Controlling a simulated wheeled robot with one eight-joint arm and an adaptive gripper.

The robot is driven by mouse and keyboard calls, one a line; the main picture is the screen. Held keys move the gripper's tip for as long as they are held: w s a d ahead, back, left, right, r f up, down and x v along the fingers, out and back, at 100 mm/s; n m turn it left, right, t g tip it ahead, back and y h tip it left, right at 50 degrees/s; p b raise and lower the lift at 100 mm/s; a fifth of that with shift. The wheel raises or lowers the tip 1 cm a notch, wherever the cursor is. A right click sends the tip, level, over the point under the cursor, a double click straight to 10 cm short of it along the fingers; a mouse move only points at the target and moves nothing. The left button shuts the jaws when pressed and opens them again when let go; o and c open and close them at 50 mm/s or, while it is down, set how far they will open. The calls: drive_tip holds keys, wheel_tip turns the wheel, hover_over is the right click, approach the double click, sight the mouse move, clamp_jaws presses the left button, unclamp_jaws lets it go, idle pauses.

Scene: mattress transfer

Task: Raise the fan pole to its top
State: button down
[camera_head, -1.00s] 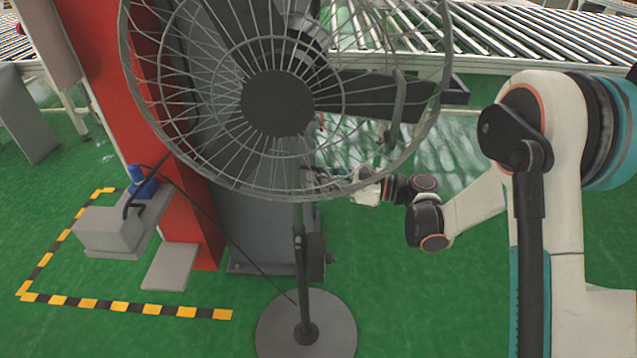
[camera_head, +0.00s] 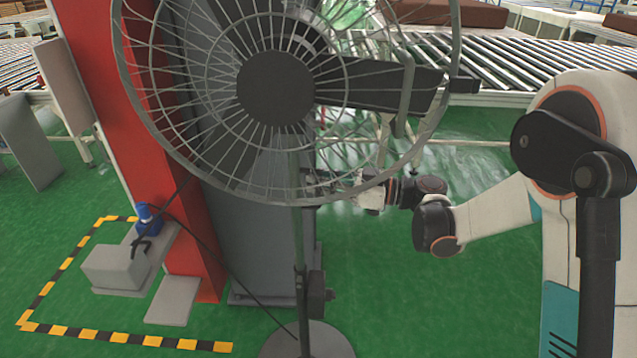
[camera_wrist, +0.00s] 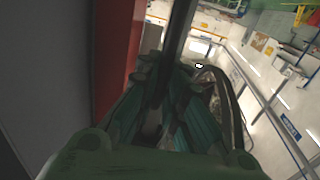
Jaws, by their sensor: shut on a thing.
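The standing fan has a wire-caged head (camera_head: 276,88) at top centre in the head view. Below it a slim grey fan pole (camera_head: 297,240) runs down into a darker lower tube (camera_head: 303,285). The round base (camera_head: 308,342) is cut by the bottom edge. My gripper (camera_head: 320,187) is shut on the pole just under the cage, reaching in from the right. Its fingertips are small and partly behind the cage's lower rim. In the wrist view the dark pole (camera_wrist: 180,38) runs between the greenish fingers of my gripper (camera_wrist: 165,105).
A red column (camera_head: 120,110) and a grey panel stand close behind the fan. A grey box with a blue part (camera_head: 148,216) sits left inside striped floor tape. A black cable crosses to the pole. A roller conveyor (camera_head: 500,60) runs behind.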

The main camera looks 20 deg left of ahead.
drive_tip(key=c, duration=1.7)
unclamp_jaws()
drive_tip(key=shift+w+r, duration=0.2)
drive_tip(key=shift+s+d, duration=0.1)
drive_tip(key=d, duration=1.2)
drive_tip(key=shift+w+f, duration=0.15)
drive_tip(key=shift+w, duration=0.15)
drive_tip(key=shift+a, duration=0.1)
